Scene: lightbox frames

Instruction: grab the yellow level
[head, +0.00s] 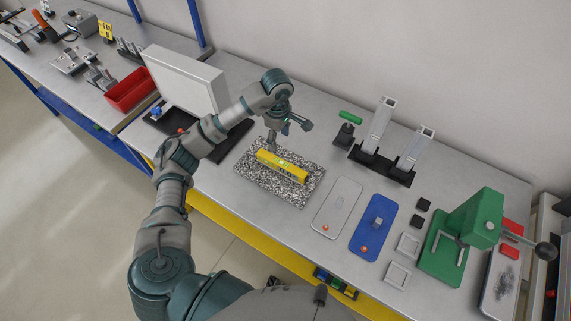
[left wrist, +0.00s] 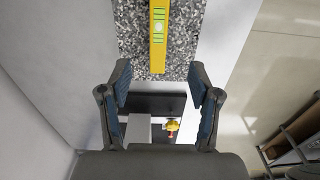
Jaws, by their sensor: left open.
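The yellow level (head: 282,167) lies on a speckled granite plate (head: 257,180) on the grey workbench in the head view. In the left wrist view the level (left wrist: 158,40) runs from the top edge down toward the gap between my fingers, with greenish vials on it. The speckled plate (left wrist: 187,50) shows around it there. My left gripper (head: 289,128) is above the bench, at the far side of the level and apart from it. In the left wrist view my left gripper (left wrist: 160,88) is open and empty. My right gripper is not in view.
A white panel (head: 183,78) on a black base stands left of the plate, with a red bin (head: 129,90) beyond. Right are a black holder with clear tubes (head: 381,166), a grey tray (head: 337,207), a blue tray (head: 372,228) and a green press (head: 470,225).

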